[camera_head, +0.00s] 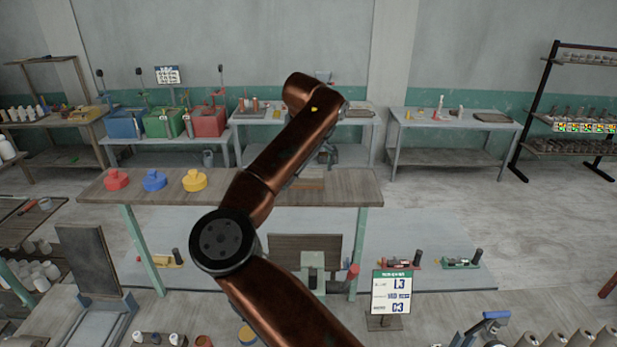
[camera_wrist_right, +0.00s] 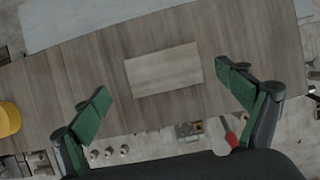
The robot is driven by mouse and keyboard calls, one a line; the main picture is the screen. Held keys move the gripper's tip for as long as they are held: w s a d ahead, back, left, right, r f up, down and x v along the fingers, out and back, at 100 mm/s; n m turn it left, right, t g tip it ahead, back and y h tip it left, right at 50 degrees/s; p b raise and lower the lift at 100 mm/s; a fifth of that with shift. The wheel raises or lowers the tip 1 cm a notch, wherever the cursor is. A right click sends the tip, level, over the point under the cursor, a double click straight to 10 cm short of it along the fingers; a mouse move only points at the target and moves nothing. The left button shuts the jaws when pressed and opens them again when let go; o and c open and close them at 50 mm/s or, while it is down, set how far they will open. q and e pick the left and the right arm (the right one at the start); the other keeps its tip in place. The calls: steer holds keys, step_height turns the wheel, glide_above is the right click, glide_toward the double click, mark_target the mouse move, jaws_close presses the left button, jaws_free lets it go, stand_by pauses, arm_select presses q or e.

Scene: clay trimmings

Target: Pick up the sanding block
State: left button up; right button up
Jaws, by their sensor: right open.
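A flat, light wooden rectangular block (camera_wrist_right: 163,70), which looks like the sanding block, lies on the brown wooden table (camera_wrist_right: 255,30) in the wrist view. In the head view the block (camera_head: 308,182) is at the right part of the same table, partly behind my right arm. My right gripper (camera_wrist_right: 163,78) is open and empty, with its green-padded fingers spread to either side of the block. The block lies between and slightly beyond the fingers, and they do not appear to touch it. My left gripper is not in view.
Red (camera_head: 116,179), blue (camera_head: 154,180) and yellow (camera_head: 194,180) lidded pots stand on the left part of the table. The table top around the block is clear. A sign (camera_head: 391,292) stands in front, at the lower right.

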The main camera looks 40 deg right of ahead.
mark_target(306, 173)
steer(key=p+x, duration=0.2)
steer(key=x, duration=0.1)
steer(key=shift+s+d+f, duration=0.1)
steer(key=shift+d, duration=0.15)
steer(key=shift+d+f, duration=0.1)
steer(key=shift+f, duration=0.35)
steer(key=shift+c, duration=0.8)
steer(key=c, duration=1.1)
